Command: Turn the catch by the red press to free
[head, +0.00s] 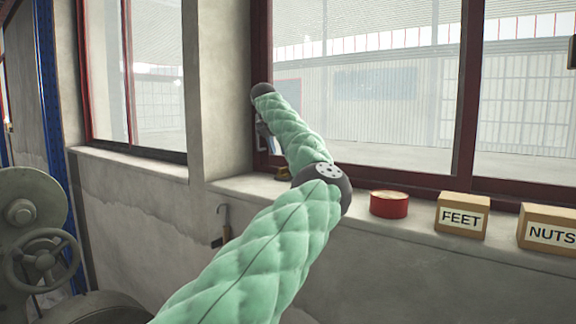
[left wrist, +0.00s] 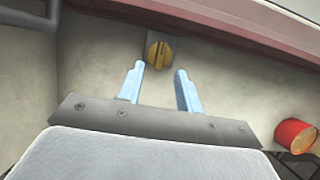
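A round yellow knob (left wrist: 158,55) with a dark groove or ridge across its middle sits on a dark plate in the left wrist view. It looks like the catch. My left gripper (left wrist: 160,68) is open, its two light-blue fingers apart. The knob lies just beyond the fingertips, between their lines; I cannot tell whether they touch it. No red press is recognisable. My right gripper is out of view.
A red round tin (head: 389,204) stands on the windowsill (head: 430,235), also seen in the left wrist view (left wrist: 296,135). A grey machine with a handwheel (head: 42,260) stands at left. A tool (head: 225,222) hangs on the wall.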

